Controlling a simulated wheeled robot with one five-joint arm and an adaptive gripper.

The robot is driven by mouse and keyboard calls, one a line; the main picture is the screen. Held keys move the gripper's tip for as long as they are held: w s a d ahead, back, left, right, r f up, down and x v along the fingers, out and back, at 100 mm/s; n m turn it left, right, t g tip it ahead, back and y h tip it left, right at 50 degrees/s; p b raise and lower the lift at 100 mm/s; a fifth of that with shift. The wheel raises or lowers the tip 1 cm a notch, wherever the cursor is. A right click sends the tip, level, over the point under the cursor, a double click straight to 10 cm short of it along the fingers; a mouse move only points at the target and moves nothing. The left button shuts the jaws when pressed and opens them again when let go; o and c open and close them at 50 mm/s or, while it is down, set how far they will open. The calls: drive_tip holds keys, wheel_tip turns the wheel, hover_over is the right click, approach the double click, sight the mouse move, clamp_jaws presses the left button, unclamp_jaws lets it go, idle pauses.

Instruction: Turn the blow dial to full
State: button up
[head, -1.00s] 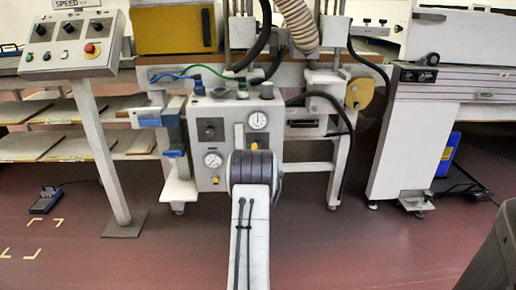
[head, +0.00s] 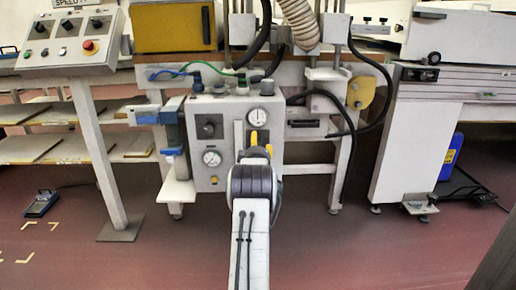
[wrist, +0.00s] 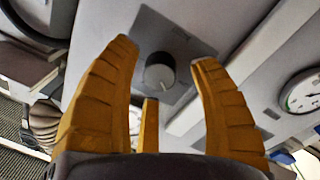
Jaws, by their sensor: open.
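My gripper (head: 257,143) is open, with its yellow fingers raised in front of the grey control box (head: 230,184). In the wrist view its fingertips (wrist: 161,54) spread apart, and a round dark dial (wrist: 160,72) on a grey plate shows in the gap beyond them. The dial has a pale pointer mark and no finger visibly touches it. I cannot read a blow label. My gripper hides part of the box's right side.
Two gauges are on the box, an upper right one (head: 258,117) and a lower one (head: 212,158). A pale bar (head: 239,137) stands beside the dial. A SPEED panel (head: 70,42) on a post stands left, and a white cabinet (head: 410,150) right.

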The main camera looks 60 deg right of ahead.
drive_tip(key=shift+w+d, duration=0.15)
drive_tip(key=shift+d, duration=0.1)
drive_tip(key=shift+c, duration=0.2)
clamp_jaws()
drive_tip(key=shift+m, duration=2.3)
drive_tip(key=shift+o, duration=0.2)
unclamp_jaws()
drive_tip(key=shift+w, duration=0.1)
drive_tip(key=shift+a, duration=0.1)
